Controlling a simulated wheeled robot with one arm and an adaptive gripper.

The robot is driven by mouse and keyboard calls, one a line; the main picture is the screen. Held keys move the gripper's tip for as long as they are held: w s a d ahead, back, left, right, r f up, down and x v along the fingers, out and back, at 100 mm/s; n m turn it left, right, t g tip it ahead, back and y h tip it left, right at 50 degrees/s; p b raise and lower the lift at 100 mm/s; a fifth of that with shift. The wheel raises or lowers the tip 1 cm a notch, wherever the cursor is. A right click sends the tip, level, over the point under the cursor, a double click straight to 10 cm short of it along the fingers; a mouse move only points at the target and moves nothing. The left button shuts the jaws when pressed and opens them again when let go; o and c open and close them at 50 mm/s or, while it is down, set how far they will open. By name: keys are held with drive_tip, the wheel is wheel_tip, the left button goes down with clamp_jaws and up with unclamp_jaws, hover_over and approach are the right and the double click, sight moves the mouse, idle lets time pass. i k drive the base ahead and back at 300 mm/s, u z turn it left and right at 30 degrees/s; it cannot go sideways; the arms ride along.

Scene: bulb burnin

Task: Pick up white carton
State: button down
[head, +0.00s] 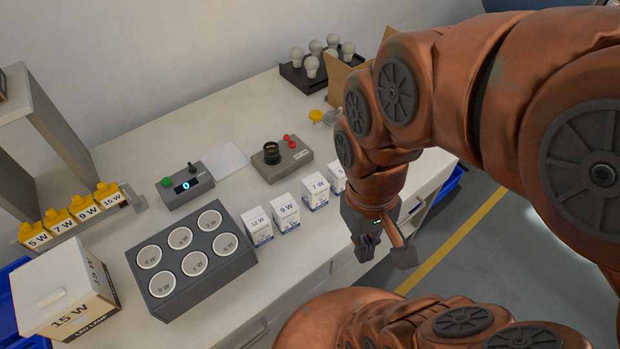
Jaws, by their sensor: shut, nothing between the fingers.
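Small white cartons stand in a row near the table's front edge: one marked 12 W (257,226), one marked 9 W (286,211), one marked 7 W (315,191) and a fourth (337,178) mostly hidden behind my arm. A larger white carton marked 15 W (64,299) stands at the left front. My gripper (368,248) points down past the table's front edge, right of the row. It is shut and empty, apart from every carton.
A dark block (194,262) with several labelled round cups stands between the large carton and the row. A grey control box (185,187) and a socket box (281,158) stand behind. A black tray (296,73) holds several bulbs. Yellow-topped holders (83,207) line the left.

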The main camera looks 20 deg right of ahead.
sight(315, 188)
drive_tip(key=z, duration=0.85)
drive_tip(key=k, duration=1.05)
drive_tip(key=u, duration=0.7)
drive_tip(key=i, duration=0.8)
drive_tip(key=u, duration=0.95)
